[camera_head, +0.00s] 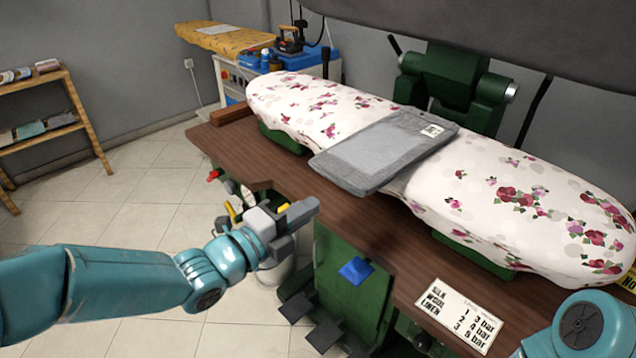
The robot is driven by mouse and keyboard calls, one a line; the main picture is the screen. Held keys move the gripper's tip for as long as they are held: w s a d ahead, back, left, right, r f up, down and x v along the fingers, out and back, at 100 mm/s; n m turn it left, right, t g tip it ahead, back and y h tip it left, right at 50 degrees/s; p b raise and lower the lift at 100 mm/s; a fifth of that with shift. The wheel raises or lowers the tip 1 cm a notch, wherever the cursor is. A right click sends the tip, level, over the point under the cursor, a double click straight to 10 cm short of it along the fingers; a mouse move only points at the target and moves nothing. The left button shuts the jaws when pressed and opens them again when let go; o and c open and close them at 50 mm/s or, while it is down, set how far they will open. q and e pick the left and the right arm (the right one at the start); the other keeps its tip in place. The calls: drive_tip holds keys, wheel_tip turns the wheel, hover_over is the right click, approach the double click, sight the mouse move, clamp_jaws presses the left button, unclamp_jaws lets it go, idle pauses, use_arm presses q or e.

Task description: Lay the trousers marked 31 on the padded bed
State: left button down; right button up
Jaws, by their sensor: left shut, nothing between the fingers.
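Grey folded trousers (385,150) lie flat across the middle of the padded bed (530,205), which has a white cover with red and pink flowers. A small white tag shows at their far right corner; its number is too small to read. Their near end reaches over the bed's front edge. My left gripper (302,212) is shut and empty, in front of the table and apart from the trousers, to their lower left. Only a teal part of my right arm shows at the bottom right; its gripper is out of the picture.
The brown table (375,235) carries a white printed card (460,315) at its front. A dark upper press part (500,35) hangs over the bed. A wooden shelf (45,135) is at the left; the tiled floor between is clear.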

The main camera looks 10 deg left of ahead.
sight(333, 178)
use_arm(q)
drive_tip(key=w, duration=0.2)
drive_tip(key=w+d+p, duration=0.1)
drive_tip(key=w, duration=0.4)
drive_tip(key=shift+d+p, duration=0.25)
drive_tip(key=shift+p, duration=0.05)
drive_tip(key=shift+w, duration=0.1)
